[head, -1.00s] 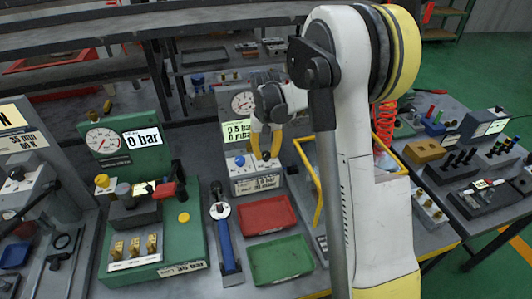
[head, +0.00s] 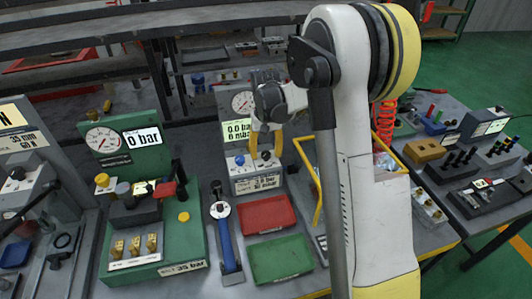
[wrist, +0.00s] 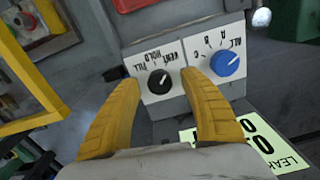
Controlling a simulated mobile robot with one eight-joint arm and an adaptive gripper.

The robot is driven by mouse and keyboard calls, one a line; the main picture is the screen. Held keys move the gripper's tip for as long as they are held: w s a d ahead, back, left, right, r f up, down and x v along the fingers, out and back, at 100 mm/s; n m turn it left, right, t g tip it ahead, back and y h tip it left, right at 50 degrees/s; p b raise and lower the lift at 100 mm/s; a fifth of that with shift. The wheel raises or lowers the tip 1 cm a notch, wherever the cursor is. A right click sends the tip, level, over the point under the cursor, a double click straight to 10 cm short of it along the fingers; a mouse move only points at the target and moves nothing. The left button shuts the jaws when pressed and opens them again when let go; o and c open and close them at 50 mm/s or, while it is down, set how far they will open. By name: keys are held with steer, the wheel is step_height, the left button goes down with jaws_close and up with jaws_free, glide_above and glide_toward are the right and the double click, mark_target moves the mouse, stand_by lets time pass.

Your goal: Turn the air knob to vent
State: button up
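The air knob is a small black dial (wrist: 160,81) on a white plate marked FILL, HOLD and VENT, upside down in the wrist view. Its white mark points to the upper right, on the VENT side. My gripper (wrist: 163,88) is open, with its yellow fingers to either side of the knob in the picture and nothing held between them. In the head view my gripper (head: 265,150) hangs in front of the grey valve panel. A blue selector knob (wrist: 228,63) marked A, B, C and ALL sits beside the black one.
The panel's lit display (head: 237,131) reads about 0.0 bar, below a round gauge (head: 243,102). A red tray (head: 266,215) and a green tray (head: 280,260) lie in front. A yellow-framed box (head: 318,180) stands close to the right of my gripper.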

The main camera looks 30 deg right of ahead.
mark_target(266, 154)
steer(key=shift+r, duration=0.1)
step_height(266, 154, up, 12)
stand_by(0.4)
stand_by(0.3)
steer(key=s+a+r+n+t, duration=0.2)
steer(key=s+a+r+t, duration=0.35)
steer(key=s, duration=0.75)
steer(key=s+a+f+n+t, duration=0.1)
steer(key=s+a+f, duration=0.1)
steer(key=s+a, duration=0.4)
steer(key=s, duration=0.4)
steer(key=shift+s+a+f+n, duration=0.35)
steer(key=shift+s+f+n, duration=0.05)
steer(key=shift+t, duration=0.25)
